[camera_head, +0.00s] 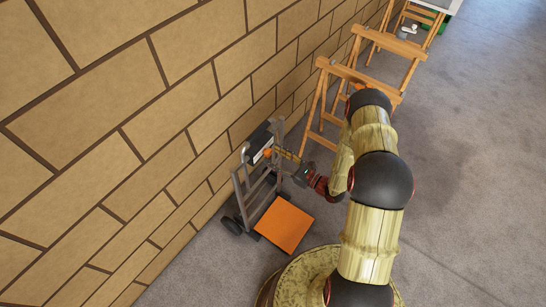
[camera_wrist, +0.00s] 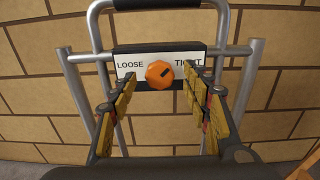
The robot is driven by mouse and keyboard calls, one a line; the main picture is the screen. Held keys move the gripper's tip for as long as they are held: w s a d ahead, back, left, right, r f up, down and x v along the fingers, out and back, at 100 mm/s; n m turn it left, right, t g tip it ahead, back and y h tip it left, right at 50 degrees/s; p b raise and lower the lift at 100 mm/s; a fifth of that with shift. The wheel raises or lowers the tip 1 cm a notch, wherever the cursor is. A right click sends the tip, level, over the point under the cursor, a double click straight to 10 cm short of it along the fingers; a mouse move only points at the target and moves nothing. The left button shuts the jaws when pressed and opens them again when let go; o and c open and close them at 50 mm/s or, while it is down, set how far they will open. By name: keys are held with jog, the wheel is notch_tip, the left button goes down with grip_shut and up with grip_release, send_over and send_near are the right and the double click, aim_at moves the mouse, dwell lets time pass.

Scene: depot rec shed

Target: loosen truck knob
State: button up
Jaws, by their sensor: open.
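A grey metal hand truck (camera_head: 240,190) with an orange toe plate (camera_head: 284,225) stands against the brick wall. In the wrist view its orange knob (camera_wrist: 159,74) sits on a plate (camera_wrist: 124,64) marked LOOSE on the left and TIGHT on the right. A dark mark on the knob points up and to the right, toward the TIGHT side. The knob also shows in the head view (camera_head: 268,153). My gripper (camera_wrist: 158,78) is open, its yellow-padded fingers either side of the knob and apart from it. It faces the plate, and its tips also show in the head view (camera_head: 277,152).
Wooden trestles (camera_head: 345,85) stand along the wall beyond the hand truck, close to my arm. The brick wall (camera_head: 130,120) is right behind the truck. The grey floor (camera_head: 470,170) to the right is clear.

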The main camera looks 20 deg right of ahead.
jog(key=shift+w+a, duration=0.35)
jog(key=shift+w, duration=0.1)
jog(key=c, duration=0.3)
jog(key=c, duration=0.8)
jog(key=shift+c, duration=0.3)
